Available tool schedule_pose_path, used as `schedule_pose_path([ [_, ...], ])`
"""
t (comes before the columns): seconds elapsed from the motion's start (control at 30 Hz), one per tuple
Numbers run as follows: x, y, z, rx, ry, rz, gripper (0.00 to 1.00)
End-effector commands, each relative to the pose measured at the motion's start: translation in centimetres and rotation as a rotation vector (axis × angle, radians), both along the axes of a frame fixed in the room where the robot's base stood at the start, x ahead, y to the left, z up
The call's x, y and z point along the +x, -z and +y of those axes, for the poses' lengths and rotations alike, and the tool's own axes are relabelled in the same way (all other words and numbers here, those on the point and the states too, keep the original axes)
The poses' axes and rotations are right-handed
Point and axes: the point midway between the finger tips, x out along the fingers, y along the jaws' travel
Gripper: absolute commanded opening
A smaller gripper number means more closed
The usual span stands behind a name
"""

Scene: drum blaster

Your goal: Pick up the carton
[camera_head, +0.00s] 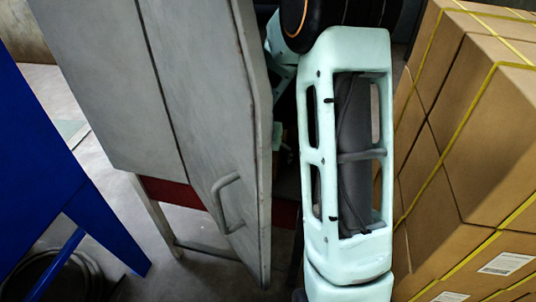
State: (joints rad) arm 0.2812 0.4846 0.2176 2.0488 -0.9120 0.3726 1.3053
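Brown cardboard cartons (490,125) stand stacked at the right, bound with yellow straps; white labels show on the lower ones. I cannot tell which one the task means, and no separate loose carton shows. My mint-green arm runs upright through the middle, just left of the stack in the picture. My gripper is not visible; the far part of my arm goes out of sight behind the grey door and past the top edge.
A grey metal cabinet (105,90) with a handled door (225,120) stands left of my arm, on a frame with a red bar (172,194). A blue panel (50,170) fills the left. Grey floor (125,215) shows between them. The gap between door and cartons is narrow.

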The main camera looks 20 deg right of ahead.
Motion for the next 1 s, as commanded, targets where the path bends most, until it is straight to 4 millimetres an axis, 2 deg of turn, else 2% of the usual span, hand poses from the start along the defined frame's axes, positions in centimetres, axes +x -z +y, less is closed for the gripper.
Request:
schedule_pose_path([
  [0.23,0.05,0.08,-0.05,0.0,0.001,0.0,0.85],
  [0.87,0.04,0.08,0.01,0.001,0.0,-0.001,0.15],
  [1.0,0.15,-0.07,0.01,0.0,-0.001,-0.004,0.14],
])
